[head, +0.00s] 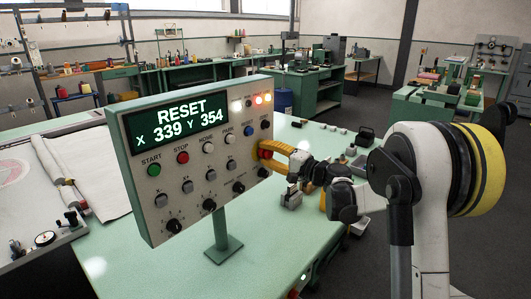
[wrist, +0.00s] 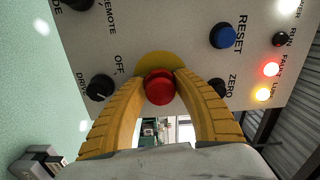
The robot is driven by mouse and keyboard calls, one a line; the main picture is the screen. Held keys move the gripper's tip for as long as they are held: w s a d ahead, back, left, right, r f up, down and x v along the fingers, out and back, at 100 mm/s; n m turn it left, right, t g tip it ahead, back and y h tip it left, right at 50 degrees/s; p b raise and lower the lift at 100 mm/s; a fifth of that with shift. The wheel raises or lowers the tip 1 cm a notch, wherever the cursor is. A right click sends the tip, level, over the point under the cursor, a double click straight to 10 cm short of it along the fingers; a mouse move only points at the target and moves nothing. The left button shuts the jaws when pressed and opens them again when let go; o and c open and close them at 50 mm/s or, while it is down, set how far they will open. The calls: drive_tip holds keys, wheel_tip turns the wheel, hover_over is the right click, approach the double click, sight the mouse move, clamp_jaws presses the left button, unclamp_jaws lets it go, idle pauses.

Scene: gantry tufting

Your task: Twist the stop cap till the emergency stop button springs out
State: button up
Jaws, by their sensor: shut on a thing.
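The red emergency stop cap (wrist: 159,88) sits on a yellow disc (wrist: 158,62) on the control panel in the wrist view. In the head view the cap (head: 264,154) is at the panel's right edge, partly hidden by yellow fingers. My gripper (wrist: 160,84) is shut on the cap, with one yellow finger against each side; it also shows in the head view (head: 266,152). The grey control panel (head: 182,200) stands on a post, and its screen (head: 180,122) reads RESET, X 339 Y 354. I cannot tell whether the cap is pressed in or out.
Close to the cap are a blue RESET button (wrist: 222,36), a black ZERO button (wrist: 217,86) and a black DRIVE knob (wrist: 99,88). Red and yellow lamps (wrist: 267,82) are lit. Small blocks and tools lie on the green table (head: 262,245) behind and beside my gripper.

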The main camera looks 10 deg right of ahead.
drive_tip(key=shift+m, duration=0.4)
drive_tip(key=o, duration=1.2)
drive_tip(key=v, duration=1.2)
